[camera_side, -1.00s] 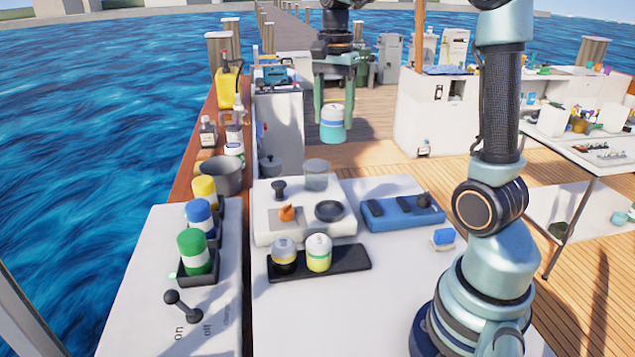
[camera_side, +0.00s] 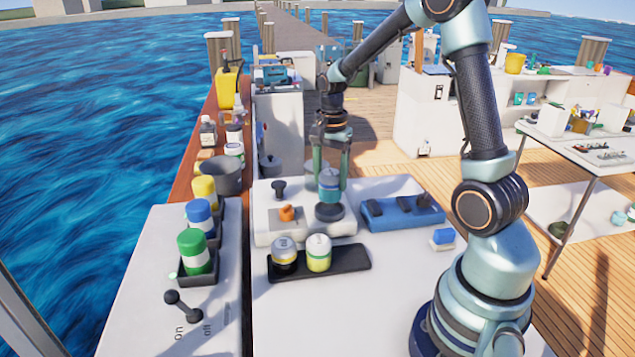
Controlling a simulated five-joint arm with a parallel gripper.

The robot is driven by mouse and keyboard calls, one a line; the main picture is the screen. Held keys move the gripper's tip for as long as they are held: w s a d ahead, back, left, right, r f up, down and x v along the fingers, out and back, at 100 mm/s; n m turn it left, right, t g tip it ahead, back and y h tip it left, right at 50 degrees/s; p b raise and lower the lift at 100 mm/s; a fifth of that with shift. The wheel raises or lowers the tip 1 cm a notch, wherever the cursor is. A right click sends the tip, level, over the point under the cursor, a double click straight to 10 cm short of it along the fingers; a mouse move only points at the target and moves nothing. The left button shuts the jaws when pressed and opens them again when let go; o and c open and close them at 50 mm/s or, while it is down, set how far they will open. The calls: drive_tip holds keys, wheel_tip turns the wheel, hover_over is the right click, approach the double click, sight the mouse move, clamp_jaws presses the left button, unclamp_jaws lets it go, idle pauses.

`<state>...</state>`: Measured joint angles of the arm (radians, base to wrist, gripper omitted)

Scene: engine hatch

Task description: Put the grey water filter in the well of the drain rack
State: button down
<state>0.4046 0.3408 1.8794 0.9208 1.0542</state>
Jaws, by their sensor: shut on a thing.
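The canister is upright over the dark round well (camera_side: 330,213) in the white panel (camera_side: 290,236). Its lower end is at or just above the well; I cannot tell whether it touches. No label shows which item is the grey water filter. A grey-topped can (camera_side: 284,256) and a white-and-yellow can (camera_side: 318,253) stand in a black tray (camera_side: 352,259) in front.
An orange knob (camera_side: 287,213) and a black knob (camera_side: 279,188) stand left of the canister. A blue block with black parts (camera_side: 402,213) lies to the right. Green (camera_side: 193,252), blue (camera_side: 199,215) and yellow (camera_side: 205,190) canisters line the left counter.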

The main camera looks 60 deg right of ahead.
sight(330, 191)
drive_tip(key=shift+f, duration=2.1)
drive_tip(key=shift+c, duration=0.4)
unclamp_jaws()
drive_tip(key=shift+f, duration=0.1)
